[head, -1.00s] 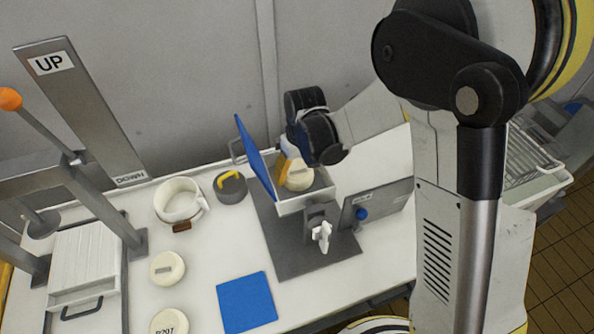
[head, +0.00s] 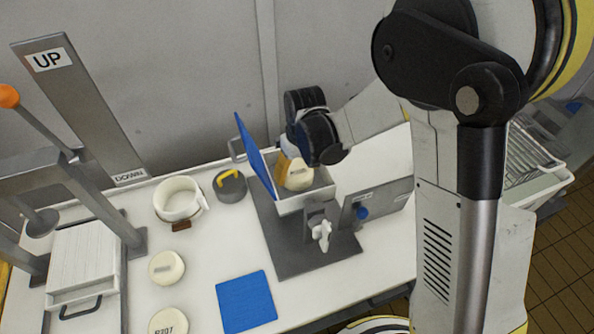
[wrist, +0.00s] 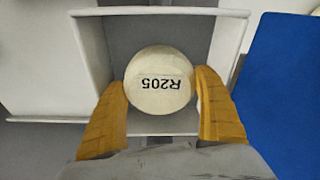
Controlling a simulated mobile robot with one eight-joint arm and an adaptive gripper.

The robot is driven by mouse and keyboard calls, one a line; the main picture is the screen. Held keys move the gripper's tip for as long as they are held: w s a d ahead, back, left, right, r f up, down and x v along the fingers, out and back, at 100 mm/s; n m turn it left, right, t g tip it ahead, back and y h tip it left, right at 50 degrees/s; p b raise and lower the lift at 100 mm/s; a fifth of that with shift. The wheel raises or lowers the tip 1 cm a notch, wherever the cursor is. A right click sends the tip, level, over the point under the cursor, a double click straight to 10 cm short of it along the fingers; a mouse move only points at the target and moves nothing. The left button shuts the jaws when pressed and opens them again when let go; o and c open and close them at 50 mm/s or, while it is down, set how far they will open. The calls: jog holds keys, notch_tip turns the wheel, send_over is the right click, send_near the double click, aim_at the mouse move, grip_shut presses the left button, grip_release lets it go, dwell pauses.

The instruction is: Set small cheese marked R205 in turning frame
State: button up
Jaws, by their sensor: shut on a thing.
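The small round cream cheese marked R205 (wrist: 159,82) sits between the two yellow fingers of my gripper (wrist: 160,105) in the wrist view, its label upside down there. My gripper (head: 288,168) is shut on it. In the head view the cheese (head: 299,174) is inside the white open box of the turning frame (head: 305,201), low between its walls. Whether it touches the box floor is hard to tell. The frame's blue lid (head: 256,155) stands open on the left, and it also shows in the wrist view (wrist: 285,85).
A blue cloth (head: 247,301) lies in front. Two other cheeses (head: 167,268), one marked R207 (head: 168,324), lie at left. A white mould (head: 179,199) and dark weight (head: 230,186) stand behind. A metal plate (head: 385,203) stands right of the frame; a press (head: 85,190) is far left.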

jog(key=shift+f+b, duration=0.45)
dwell(0.4)
jog(key=o, duration=1.4)
jog(key=shift+c, duration=0.2)
jog(key=shift+r+p, duration=2.1)
jog(key=shift+r, duration=1.4)
